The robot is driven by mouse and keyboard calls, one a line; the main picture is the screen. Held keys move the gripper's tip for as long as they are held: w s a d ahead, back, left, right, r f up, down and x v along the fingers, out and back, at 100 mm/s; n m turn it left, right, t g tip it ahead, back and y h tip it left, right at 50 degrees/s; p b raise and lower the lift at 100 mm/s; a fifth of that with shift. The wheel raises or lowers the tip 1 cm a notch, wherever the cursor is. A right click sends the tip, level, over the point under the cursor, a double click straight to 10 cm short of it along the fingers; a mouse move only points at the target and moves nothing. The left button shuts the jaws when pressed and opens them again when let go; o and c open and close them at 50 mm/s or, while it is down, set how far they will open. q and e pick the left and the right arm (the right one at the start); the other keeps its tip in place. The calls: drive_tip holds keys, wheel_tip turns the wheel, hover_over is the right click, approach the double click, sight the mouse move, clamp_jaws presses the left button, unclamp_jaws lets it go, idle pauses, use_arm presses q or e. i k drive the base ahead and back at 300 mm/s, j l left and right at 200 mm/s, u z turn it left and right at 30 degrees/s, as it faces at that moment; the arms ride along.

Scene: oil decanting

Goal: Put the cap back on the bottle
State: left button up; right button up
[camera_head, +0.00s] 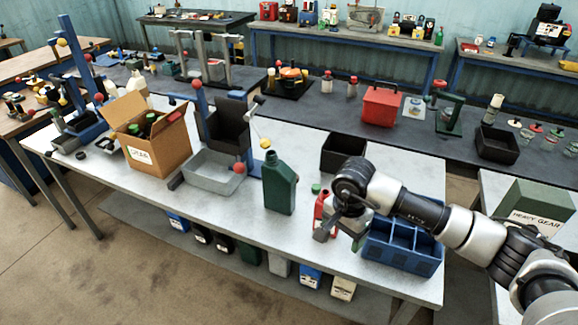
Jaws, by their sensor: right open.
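A dark green bottle (280,188) stands upright on the grey workbench, just left of my right gripper. No separate cap shows clearly on its neck. A smaller red bottle (319,208) stands close beside my right gripper, partly hidden by it. A small green piece (316,188) shows at the red bottle's top; I cannot tell if it is a cap. My right gripper (340,232) is open, low over the bench between the red bottle and the blue divided crate. My left gripper is not in view.
A blue divided crate (378,252) stands at the bench's front right, under my right arm. A black bin (343,152) stands behind. A grey metal tray (208,176) and a cardboard box (158,155) with bottles are left. Bare bench lies in front of the green bottle.

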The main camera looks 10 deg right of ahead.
sight(279, 179)
drive_tip(key=i, duration=1.5)
